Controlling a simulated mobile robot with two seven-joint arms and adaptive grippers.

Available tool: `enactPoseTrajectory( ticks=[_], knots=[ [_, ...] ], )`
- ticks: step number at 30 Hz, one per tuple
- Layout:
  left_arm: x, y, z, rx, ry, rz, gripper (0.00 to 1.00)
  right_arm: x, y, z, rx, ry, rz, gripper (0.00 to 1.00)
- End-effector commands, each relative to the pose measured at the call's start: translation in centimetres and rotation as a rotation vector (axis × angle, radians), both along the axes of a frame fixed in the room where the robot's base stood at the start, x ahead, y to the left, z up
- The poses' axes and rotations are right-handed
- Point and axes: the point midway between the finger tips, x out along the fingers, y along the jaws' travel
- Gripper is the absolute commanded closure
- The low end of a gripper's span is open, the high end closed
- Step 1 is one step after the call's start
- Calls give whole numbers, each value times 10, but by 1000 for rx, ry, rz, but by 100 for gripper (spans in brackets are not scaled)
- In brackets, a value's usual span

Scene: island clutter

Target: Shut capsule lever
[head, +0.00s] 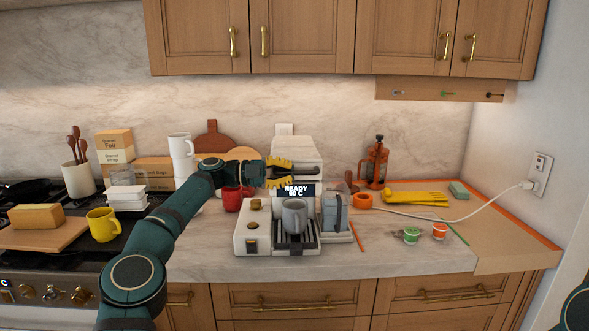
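The coffee machine (252,240) stands in the middle of the counter, with a lit display (296,190) reading "READY" and a temperature. A grey mug (294,214) stands upright on its drip grate. My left gripper (290,172), with yellow fingers, is above the display, in front of the machine's pale upper part (298,150). A dark bar (308,170) extends right from the fingers; I cannot tell whether it is the capsule lever or whether they touch. The finger gap is too small to judge. My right gripper is out of view.
A grey water tank (335,212) stands right of the mug. Green (411,235) and orange (440,231) capsules lie on the right counter. A red mug (232,198) is left of the machine, below my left forearm. A white cord (470,215) crosses the right counter. Cabinets (340,38) hang above.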

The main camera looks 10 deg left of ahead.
Motion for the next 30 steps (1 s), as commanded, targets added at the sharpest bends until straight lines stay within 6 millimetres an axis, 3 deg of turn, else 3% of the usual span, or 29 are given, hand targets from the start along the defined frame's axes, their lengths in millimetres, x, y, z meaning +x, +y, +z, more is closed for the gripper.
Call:
enactPoseTrajectory(
  ticks=[10,12,14,23,30],
  knots=[
    [1,5,-10,0,1,-2,100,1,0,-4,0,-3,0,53],
    [1,5,-9,0,1,-2,75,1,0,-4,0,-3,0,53],
    [1,5,-9,0,1,-2,57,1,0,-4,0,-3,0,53],
    [1,7,-9,0,1,0,57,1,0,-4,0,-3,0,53],
    [-6,33,-9,1,0,3,57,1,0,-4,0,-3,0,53]
  ],
)
